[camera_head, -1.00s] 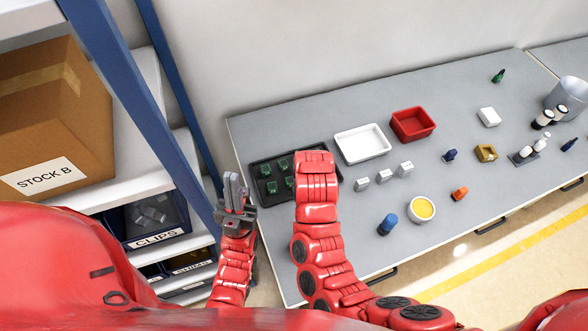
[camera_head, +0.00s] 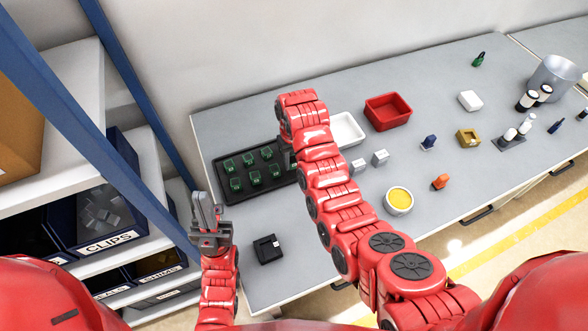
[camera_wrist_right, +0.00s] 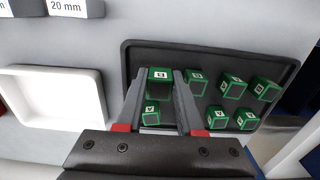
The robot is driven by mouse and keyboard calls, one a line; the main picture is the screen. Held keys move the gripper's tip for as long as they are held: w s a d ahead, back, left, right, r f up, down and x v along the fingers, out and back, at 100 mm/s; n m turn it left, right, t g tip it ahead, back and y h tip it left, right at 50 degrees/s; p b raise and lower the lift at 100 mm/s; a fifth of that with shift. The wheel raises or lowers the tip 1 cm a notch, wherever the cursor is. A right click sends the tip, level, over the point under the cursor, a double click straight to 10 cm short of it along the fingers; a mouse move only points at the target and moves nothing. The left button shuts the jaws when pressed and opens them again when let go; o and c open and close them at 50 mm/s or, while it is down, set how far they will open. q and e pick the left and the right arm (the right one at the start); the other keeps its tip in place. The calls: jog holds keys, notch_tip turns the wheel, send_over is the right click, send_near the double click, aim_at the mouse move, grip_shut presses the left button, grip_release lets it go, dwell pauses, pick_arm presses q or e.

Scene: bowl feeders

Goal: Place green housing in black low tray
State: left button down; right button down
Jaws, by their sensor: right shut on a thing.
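The black low tray (camera_head: 226,199) lies at the left end of the table and holds several green housings (camera_head: 254,179) in rows. My right gripper (camera_head: 287,155) is over the tray's right part in the head view, mostly hidden by my arm. In the right wrist view my right gripper (camera_wrist_right: 158,77) is shut on a green housing (camera_wrist_right: 159,82), over the black tray (camera_wrist_right: 233,61). I cannot tell whether the held housing touches the tray floor. Another green housing (camera_wrist_right: 151,114) is just below it in that view. My left gripper (camera_head: 204,208) is away from the tray, its fingers close together.
A white tray (camera_wrist_right: 52,108) lies beside the black tray. A red bin (camera_head: 388,110) stands behind. A dark box (camera_head: 267,249) sits at the front. Shelving (camera_head: 120,245) is at left.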

aim_at(294, 163)
jog(key=shift+w+r, duration=0.25)
jog(key=shift+w, duration=0.3)
jog(key=shift+w+d+f, duration=0.1)
jog(key=shift+w, duration=0.05)
notch_tip(294, 163, down, 2)
jog(key=shift+f+p, duration=0.2)
jog(key=shift+p, duration=0.9)
jog(key=shift+f, duration=0.55)
jog(key=shift+f, duration=0.1)
jog(key=c, duration=1)
grip_release()
jog(key=shift+f, duration=0.1)
jog(key=o, duration=0.5)
jog(key=shift+c, duration=0.2)
